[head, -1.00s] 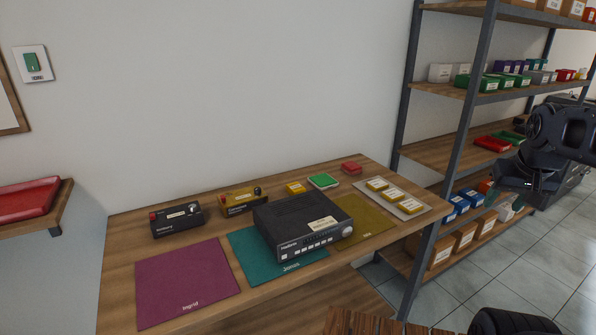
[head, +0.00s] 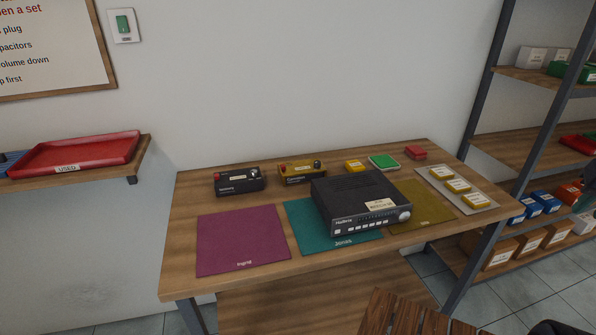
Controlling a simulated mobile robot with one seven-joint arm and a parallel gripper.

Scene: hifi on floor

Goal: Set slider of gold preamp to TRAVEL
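The gold preamp (head: 301,173) is a small gold box with a dark knob on its right end and a pale label on its face. It stands at the back of the wooden table (head: 183,238). A similar black box (head: 239,183) stands to its left. The slider and its marked positions are too small to read. A large black hi-fi unit (head: 358,199) with a silver knob stands in front and to the right of the gold preamp. My gripper is not in view.
A magenta mat (head: 242,240), a teal mat (head: 315,238) and an olive mat (head: 425,206) lie along the front. A grey tray (head: 477,204) holds small yellow boxes. Shelving (head: 542,80) stands right. A red tray (head: 80,154) sits on a left wall shelf.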

